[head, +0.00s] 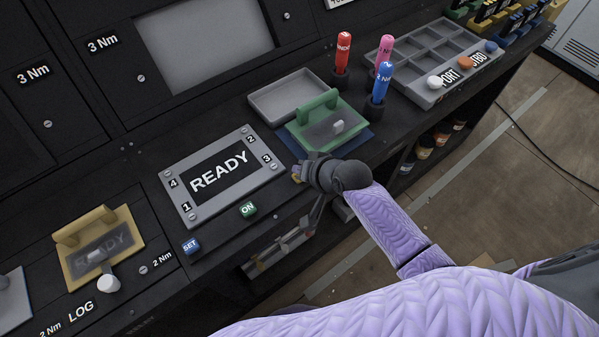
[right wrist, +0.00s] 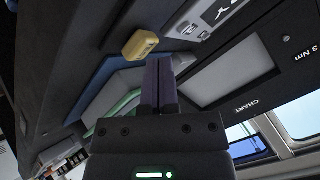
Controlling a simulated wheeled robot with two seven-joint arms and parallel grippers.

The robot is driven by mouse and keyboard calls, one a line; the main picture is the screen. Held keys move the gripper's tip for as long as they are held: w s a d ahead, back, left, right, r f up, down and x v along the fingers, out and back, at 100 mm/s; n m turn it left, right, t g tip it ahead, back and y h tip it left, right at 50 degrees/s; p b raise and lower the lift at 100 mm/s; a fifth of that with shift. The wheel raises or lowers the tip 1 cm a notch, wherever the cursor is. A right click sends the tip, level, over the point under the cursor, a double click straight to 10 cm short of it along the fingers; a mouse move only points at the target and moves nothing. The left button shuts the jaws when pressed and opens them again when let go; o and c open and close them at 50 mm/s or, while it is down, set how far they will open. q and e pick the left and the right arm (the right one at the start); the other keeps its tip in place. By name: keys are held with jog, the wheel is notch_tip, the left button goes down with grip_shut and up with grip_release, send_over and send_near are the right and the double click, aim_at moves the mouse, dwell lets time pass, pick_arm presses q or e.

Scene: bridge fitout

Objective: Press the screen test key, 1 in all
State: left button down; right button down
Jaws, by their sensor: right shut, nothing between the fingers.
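The screen (head: 222,172) reads READY in a grey frame with corners numbered 1 to 4. Along the console edge in front of it are a blue SET key (head: 191,246) and a green ON key (head: 248,210). A yellow key (right wrist: 140,44) shows in the right wrist view, its label unreadable; in the head view only a sliver shows beside my right gripper (head: 302,172). My right gripper is shut and empty. In the right wrist view its fingertips (right wrist: 158,63) are close to the yellow key; I cannot tell whether they touch. My left gripper is not in view.
A green-handled cover (head: 312,115) lies right of the screen, near an empty grey tray (head: 290,95). Red, pink and blue drivers (head: 381,82) stand upright behind. A yellow-handled cover (head: 99,240) is at left. The floor (head: 500,170) is open at right.

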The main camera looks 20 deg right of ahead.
jog(key=shift+f, duration=0.2)
dwell(0.3)
jog(key=shift+f+b, duration=0.3)
jog(key=shift+f, duration=0.1)
dwell(0.3)
jog(key=shift+r, duration=0.1)
jog(key=shift+r+p, duration=0.9)
jog(key=shift+p, duration=0.2)
notch_tip(320, 180, up, 5)
jog(key=p, duration=0.5)
